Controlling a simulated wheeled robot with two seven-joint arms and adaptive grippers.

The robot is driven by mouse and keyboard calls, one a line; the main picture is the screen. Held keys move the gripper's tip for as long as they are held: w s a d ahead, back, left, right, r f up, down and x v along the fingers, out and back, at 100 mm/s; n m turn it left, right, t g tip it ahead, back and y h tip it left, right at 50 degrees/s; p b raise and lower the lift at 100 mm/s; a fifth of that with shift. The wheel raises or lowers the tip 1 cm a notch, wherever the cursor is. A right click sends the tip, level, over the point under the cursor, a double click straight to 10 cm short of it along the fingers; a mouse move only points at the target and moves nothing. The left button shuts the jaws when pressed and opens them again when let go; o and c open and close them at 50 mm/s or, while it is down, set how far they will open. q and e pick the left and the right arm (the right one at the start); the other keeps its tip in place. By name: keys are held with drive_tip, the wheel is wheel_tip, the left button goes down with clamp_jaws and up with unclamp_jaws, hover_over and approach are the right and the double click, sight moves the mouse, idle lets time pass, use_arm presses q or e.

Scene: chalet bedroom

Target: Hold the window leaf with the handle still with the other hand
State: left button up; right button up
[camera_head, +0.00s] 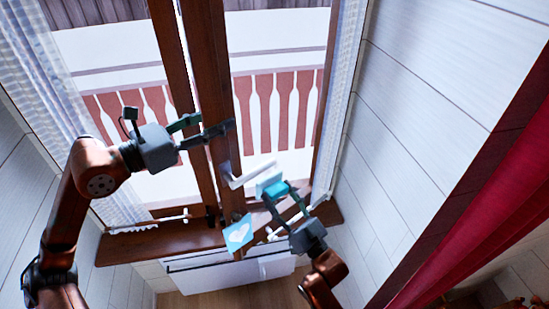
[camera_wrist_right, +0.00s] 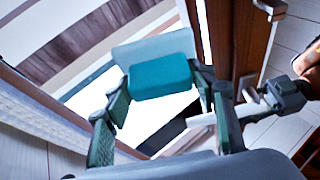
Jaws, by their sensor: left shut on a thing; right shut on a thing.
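The window leaf with the white handle (camera_head: 250,175) has a brown wooden stile (camera_head: 208,65). My left gripper (camera_head: 205,130) is shut on this stile, above the handle, with one finger across its front. My right gripper (camera_head: 284,194) is to the right of the handle and lower. It is shut on a teal block (camera_head: 274,189), which also shows between its fingers in the right wrist view (camera_wrist_right: 162,78). A paler flat part shows behind the block. The block overlaps the handle's right end in the head view; I cannot tell if they touch.
The other window leaf (camera_head: 172,60) stands to the left, with a bright gap between the stiles. A brown sill (camera_head: 160,240) runs below. A light blue card with a white heart (camera_head: 238,233) is at the sill. A red curtain (camera_head: 490,190) hangs at the right.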

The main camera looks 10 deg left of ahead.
sight(280, 180)
drive_tip(key=shift+w+a, duration=0.1)
drive_tip(key=shift+w, duration=0.05)
drive_tip(key=shift+w+a, duration=0.2)
drive_tip(key=shift+a, duration=0.05)
drive_tip(key=shift+w+a, duration=0.7)
drive_tip(key=shift+a, duration=0.15)
idle(1.5)
drive_tip(key=shift+w+d, duration=1.25)
drive_tip(key=shift+w, duration=0.1)
drive_tip(key=shift+w+d, duration=0.55)
drive_tip(key=shift+w, duration=0.2)
drive_tip(key=shift+w+d, duration=0.55)
drive_tip(key=shift+w, duration=0.2)
drive_tip(key=shift+f, duration=0.1)
drive_tip(key=shift+s, duration=0.1)
